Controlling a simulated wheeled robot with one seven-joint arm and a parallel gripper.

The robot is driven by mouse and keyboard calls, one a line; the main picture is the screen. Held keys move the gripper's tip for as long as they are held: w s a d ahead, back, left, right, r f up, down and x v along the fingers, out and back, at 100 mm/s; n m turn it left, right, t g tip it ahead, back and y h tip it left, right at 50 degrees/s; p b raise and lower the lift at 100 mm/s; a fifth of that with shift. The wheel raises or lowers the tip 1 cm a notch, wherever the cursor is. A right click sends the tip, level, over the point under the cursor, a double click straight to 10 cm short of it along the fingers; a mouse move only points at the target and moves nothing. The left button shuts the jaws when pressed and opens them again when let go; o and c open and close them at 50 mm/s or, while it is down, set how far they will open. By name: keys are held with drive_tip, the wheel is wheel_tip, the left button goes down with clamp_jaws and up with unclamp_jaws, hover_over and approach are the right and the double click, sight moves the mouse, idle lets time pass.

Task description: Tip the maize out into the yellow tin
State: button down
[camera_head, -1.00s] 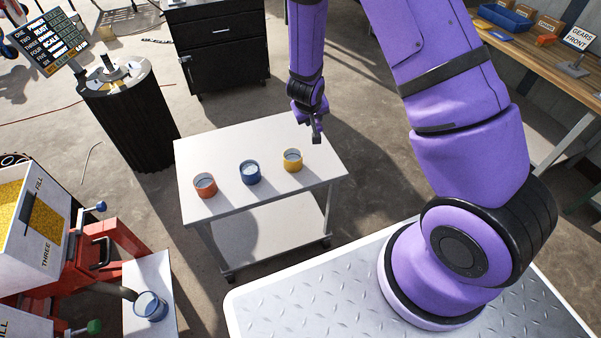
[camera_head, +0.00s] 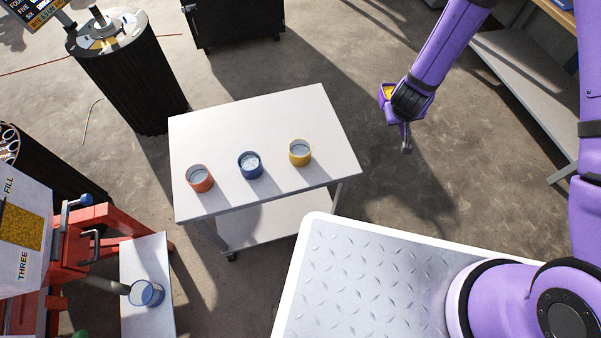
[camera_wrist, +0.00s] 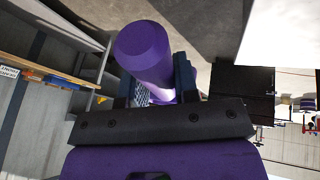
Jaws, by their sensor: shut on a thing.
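The yellow tin (camera_head: 300,153) stands upright at the right of the white table's row of tins and looks pale grey inside. My gripper (camera_wrist: 155,88) is shut on a purple cylindrical piece (camera_wrist: 148,52), which shows between the dark fingers in the wrist view. In the head view my gripper (camera_head: 404,108) is right of the table, over bare floor. A small purple scoop-like holder (camera_head: 384,94) with yellow maize (camera_head: 389,91) in it shows at its left. The fingertips are mostly hidden there.
A blue tin (camera_head: 250,165) and an orange tin (camera_head: 200,178) stand left of the yellow tin on the white table (camera_head: 235,125). A red-framed dispenser (camera_head: 85,235) stands at left, with a blue cup (camera_head: 147,293) on a small stand. Open floor lies around my gripper.

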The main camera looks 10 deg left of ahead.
drive_tip(key=s+a+f+n+y, duration=0.1)
drive_tip(key=s+a+f+n, duration=0.2)
drive_tip(key=s+a, duration=0.8)
drive_tip(key=s+a+f+n+y, duration=0.2)
drive_tip(key=s+a+f+n, duration=0.2)
drive_tip(key=s+a, duration=0.6)
drive_tip(key=a, duration=0.3)
drive_tip(key=shift+s+a+n+y, duration=0.2)
drive_tip(key=shift+s+n+y, duration=0.1)
drive_tip(key=shift+s+n, duration=0.1)
drive_tip(key=shift+w, duration=0.1)
drive_tip(key=w+d+r+m+g+y, duration=0.1)
drive_tip(key=w+d+m+g+y, duration=0.1)
drive_tip(key=g+y, duration=0.6)
drive_tip(key=w+d+r+m+g+y, duration=0.2)
drive_tip(key=w+m+g+y, duration=0.3)
drive_tip(key=g, duration=0.4)
drive_tip(key=shift+w+d+y, duration=0.75)
drive_tip(key=shift+y, duration=0.65)
